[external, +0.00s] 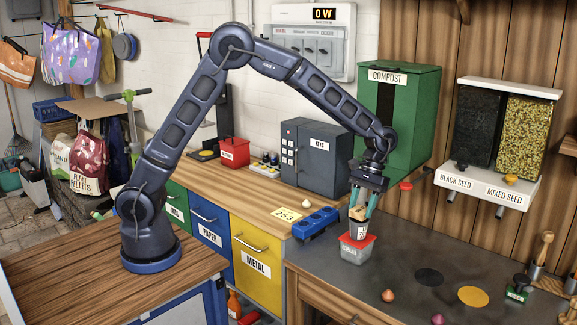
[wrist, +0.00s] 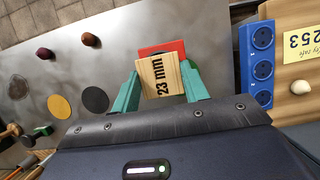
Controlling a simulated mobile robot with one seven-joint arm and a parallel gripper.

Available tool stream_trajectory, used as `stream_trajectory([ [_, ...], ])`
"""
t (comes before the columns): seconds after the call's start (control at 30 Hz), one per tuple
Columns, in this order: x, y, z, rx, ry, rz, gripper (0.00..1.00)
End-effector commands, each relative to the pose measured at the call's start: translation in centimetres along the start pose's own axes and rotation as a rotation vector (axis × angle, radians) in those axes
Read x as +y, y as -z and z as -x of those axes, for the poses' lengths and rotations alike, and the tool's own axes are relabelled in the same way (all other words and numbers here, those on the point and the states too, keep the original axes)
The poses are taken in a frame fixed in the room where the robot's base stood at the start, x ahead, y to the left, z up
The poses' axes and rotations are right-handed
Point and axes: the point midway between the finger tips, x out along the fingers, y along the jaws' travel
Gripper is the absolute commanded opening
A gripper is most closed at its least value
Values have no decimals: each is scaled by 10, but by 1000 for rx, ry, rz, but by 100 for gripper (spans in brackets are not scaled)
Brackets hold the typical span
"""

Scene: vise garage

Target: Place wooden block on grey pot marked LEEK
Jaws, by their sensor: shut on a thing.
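My gripper (external: 362,205) points down over the metal worktop, with its green fingers shut on a light wooden block (external: 358,212). In the wrist view the block (wrist: 160,75) reads "23 mm" and sits between the green fingertips. Directly below the block in the external view is a small greyish pot (external: 358,230) with a label too small to read. It appears to stand on a clear box with a red lid (external: 357,242). Whether the block touches the pot I cannot tell. In the wrist view the block hides the pot.
A blue socket strip (external: 316,223) lies left of the box. A yellow disc (external: 473,297) and a dark disc (external: 429,277) lie on the worktop to the right, with small cone-shaped things near the front. The green compost bin (external: 400,115) stands behind my gripper.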

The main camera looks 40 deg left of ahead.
Motion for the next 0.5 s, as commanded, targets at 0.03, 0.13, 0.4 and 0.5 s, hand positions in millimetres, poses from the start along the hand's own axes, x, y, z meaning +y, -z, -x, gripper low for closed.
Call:
stream_trajectory([
  [0.03, 0, 2, -4, 1, 0, -1, 23],
  [0.13, 0, 2, -6, 1, -1, -1, 23],
  [0.4, 0, 3, -8, 1, 0, -1, 23],
  [0.5, 0, 4, -8, 1, 0, -1, 56],
])
